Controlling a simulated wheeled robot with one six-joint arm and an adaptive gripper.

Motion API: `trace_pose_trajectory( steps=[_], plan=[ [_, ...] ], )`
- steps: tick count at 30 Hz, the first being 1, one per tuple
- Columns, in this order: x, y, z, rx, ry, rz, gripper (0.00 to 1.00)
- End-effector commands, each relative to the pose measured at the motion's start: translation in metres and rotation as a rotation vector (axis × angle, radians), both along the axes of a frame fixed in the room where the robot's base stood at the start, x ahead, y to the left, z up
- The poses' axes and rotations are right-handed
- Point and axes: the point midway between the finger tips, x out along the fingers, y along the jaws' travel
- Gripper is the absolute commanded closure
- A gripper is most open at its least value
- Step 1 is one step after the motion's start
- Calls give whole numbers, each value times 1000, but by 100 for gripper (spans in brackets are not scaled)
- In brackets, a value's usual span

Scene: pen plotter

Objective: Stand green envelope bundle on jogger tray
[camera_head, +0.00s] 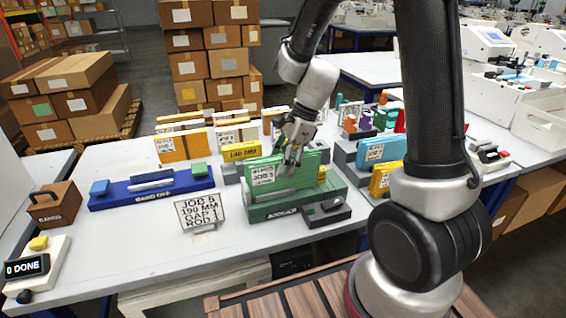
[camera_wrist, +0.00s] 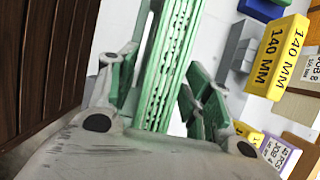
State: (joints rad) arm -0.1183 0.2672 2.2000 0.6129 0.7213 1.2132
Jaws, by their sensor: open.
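The green envelope bundle (camera_head: 285,164) stands upright on the green jogger tray (camera_head: 318,203), with a white job label facing the front. My gripper (camera_head: 296,137) is at the bundle's top edge, coming down from above. In the wrist view the bundle (camera_wrist: 172,60) lies between the two spread fingers of my gripper (camera_wrist: 162,88). The jaws are open, and the bundle's lower end is hidden by the gripper body there.
A sign (camera_head: 200,212) stands at the front, left of the tray. A blue banding fixture (camera_head: 150,192) lies further left. A dark block (camera_head: 325,212) sits at the tray's front right. Other bundles and yellow blocks crowd behind.

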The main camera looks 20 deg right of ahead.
Motion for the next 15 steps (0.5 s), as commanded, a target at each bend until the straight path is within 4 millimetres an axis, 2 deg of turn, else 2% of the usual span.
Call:
trace_pose_trajectory(
  steps=[4,7,15],
  plan=[
    [0,0,4,0,-1,1,50],
    [1,-5,16,1,-3,0,50],
    [1,-28,72,1,-6,-2,50]
  ],
)
